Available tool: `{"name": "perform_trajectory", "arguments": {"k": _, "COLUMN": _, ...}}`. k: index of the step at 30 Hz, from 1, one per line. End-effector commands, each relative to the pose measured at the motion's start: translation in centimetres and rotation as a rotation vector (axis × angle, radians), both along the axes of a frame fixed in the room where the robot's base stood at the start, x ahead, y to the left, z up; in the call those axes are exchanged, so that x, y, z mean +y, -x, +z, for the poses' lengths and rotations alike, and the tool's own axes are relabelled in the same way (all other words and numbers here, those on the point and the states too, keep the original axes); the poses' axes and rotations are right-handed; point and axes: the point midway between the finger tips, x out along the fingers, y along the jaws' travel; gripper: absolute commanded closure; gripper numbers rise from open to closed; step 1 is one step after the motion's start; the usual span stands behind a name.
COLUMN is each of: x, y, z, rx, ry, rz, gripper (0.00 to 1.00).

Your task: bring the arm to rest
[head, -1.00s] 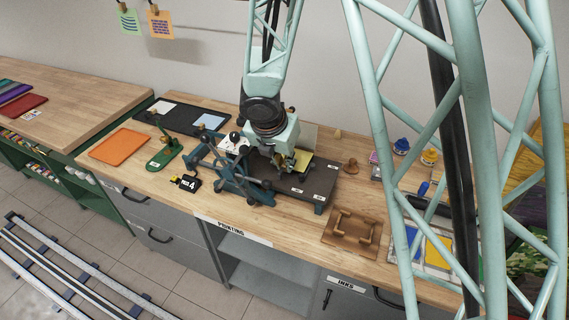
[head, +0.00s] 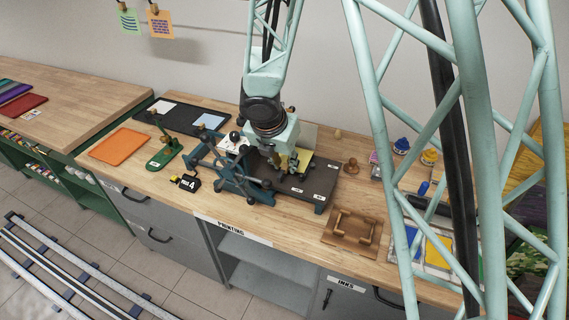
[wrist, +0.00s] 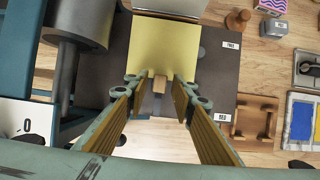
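My gripper (head: 278,163) hangs over the bed of the blue printing press (head: 236,178). In the wrist view my gripper (wrist: 158,88) has its two fingers well apart. A small wooden block or knob (wrist: 159,84) shows between the fingertips, at the near edge of a yellow sheet (wrist: 163,50) on the dark press bed (wrist: 216,75). A gap shows on both sides of the knob, so nothing appears gripped. How high the fingers are above the bed is hard to tell. The yellow sheet also shows beside my gripper in the head view (head: 303,158).
The press roller (wrist: 78,25) stands close left of my fingers. A wooden rack (head: 352,228) and ink pads (head: 437,250) lie to the right. A green stapler-like tool (head: 165,155), an orange sheet (head: 120,145) and a black tray (head: 185,116) lie to the left.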

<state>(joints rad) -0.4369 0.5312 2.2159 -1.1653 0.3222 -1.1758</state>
Motion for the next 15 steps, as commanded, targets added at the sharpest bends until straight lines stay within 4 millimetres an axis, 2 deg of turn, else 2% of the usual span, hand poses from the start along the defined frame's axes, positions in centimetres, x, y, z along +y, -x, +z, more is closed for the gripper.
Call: {"name": "perform_trajectory", "arguments": {"k": 15, "x": 0.0, "y": 0.0, "z": 0.42, "rx": 0.0, "ry": 0.0, "rz": 0.0, "gripper": 0.72}}
